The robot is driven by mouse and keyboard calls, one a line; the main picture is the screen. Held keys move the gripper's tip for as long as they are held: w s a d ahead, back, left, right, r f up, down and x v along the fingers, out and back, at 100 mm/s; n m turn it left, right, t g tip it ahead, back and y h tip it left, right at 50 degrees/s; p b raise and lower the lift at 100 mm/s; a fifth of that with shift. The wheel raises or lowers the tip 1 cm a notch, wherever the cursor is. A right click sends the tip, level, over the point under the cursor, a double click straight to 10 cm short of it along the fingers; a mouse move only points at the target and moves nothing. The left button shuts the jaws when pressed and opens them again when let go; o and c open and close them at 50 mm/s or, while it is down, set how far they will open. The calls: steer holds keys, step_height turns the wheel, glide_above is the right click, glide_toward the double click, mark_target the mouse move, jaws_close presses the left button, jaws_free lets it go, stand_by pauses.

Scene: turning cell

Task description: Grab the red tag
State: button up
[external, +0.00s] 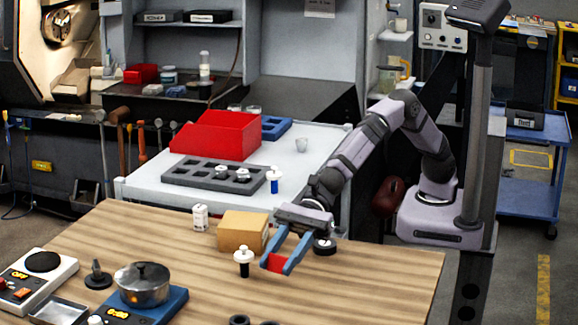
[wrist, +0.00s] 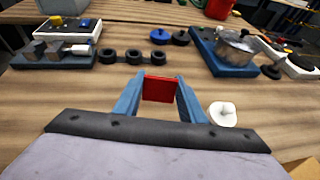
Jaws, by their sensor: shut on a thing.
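The red tag (external: 275,263) is a small flat red piece between the blue fingers of my gripper (external: 281,262), above the wooden table. In the wrist view the red tag (wrist: 159,89) stands upright as a red rectangle between the two blue fingers of my gripper (wrist: 159,92). The fingers are shut on it from both sides. Whether its lower edge touches the table I cannot tell.
A white-topped black piece (external: 243,262) stands close left of my gripper, and a cardboard box (external: 243,232) behind it. A pot (external: 143,284) sits on a blue hotplate at left. Several black rings (wrist: 132,56) lie beyond the fingers. The table's right part is clear.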

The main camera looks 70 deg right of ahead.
mark_target(280, 257)
step_height(280, 257, up, 22)
steer(key=p, duration=1.3)
steer(key=shift+r, duration=0.15)
